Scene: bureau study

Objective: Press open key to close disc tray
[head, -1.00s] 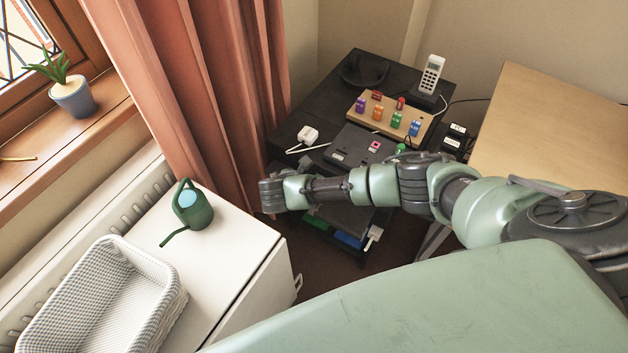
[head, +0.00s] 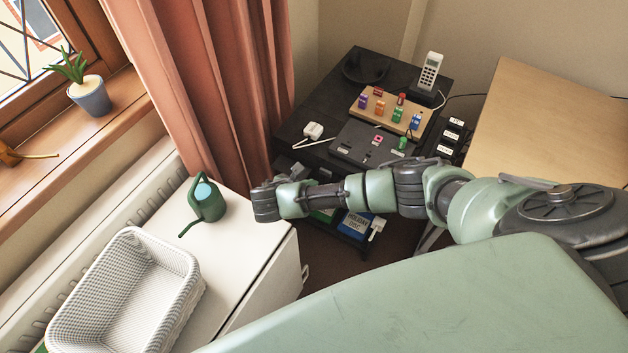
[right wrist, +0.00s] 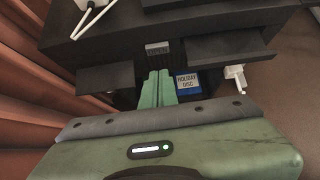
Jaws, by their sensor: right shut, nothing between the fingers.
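My right gripper (right wrist: 157,88) is shut and empty in the right wrist view. Its green fingers point at the dark front of the cabinet (right wrist: 130,62). Straight ahead of the fingertips, a small grey label plate (right wrist: 157,48) sits on that front; its lettering is too blurred to read. The fingertips look apart from it. A dark flat slab (right wrist: 230,46) juts out to the right, perhaps the disc tray. In the head view my right arm hides most of the cabinet front, and the fingertips do not show clearly. My left gripper is not in view.
A blue "HOLIDAY DISC" case (head: 357,222) sits low at the cabinet, with a white plug (right wrist: 237,76) beside it. A grey box (head: 365,147), toy board (head: 388,110) and phone (head: 430,72) stand on top. A watering can (head: 207,202) and basket (head: 70,305) are nearby.

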